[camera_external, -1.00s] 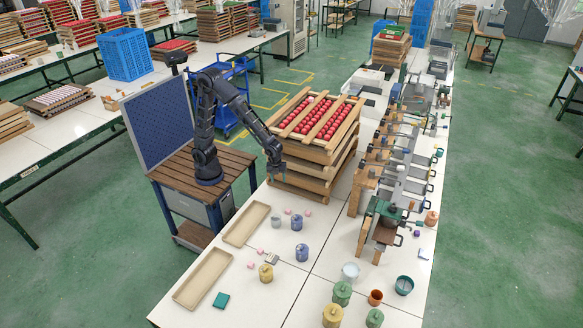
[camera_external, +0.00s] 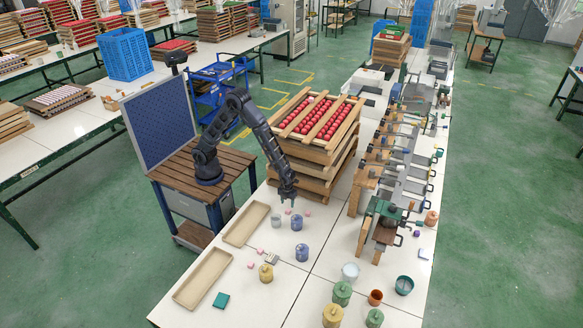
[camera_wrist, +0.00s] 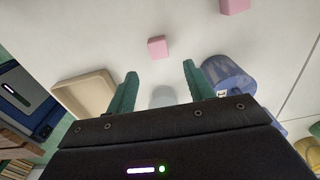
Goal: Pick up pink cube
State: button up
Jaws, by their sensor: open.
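A small pink cube (camera_wrist: 158,47) lies on the white table, ahead of my fingertips in the wrist view. A second pink piece (camera_wrist: 234,5) is cut off by the top edge of that view. In the external view, one pink piece (camera_external: 308,212) lies just right of my gripper, and two more (camera_external: 261,250) lie nearer the front, between the tray and the jars. My gripper (camera_wrist: 160,78) is open and empty, its green fingers apart and above the table. It points down in the external view (camera_external: 288,200), beside the stacked crates.
A grey cup (camera_external: 276,222) and a blue jar (camera_external: 297,222) stand close below my gripper. Two beige trays (camera_external: 246,224) lie along the table's left edge. Stacked wooden crates (camera_external: 318,163) stand behind my gripper.

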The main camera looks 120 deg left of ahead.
aim_at(288, 210)
jog(key=shift+a+f, duration=0.2)
jog(key=shift+f, duration=1.55)
jog(key=shift+a+f, duration=0.15)
jog(key=shift+f, duration=1.6)
jog(key=c, duration=1)
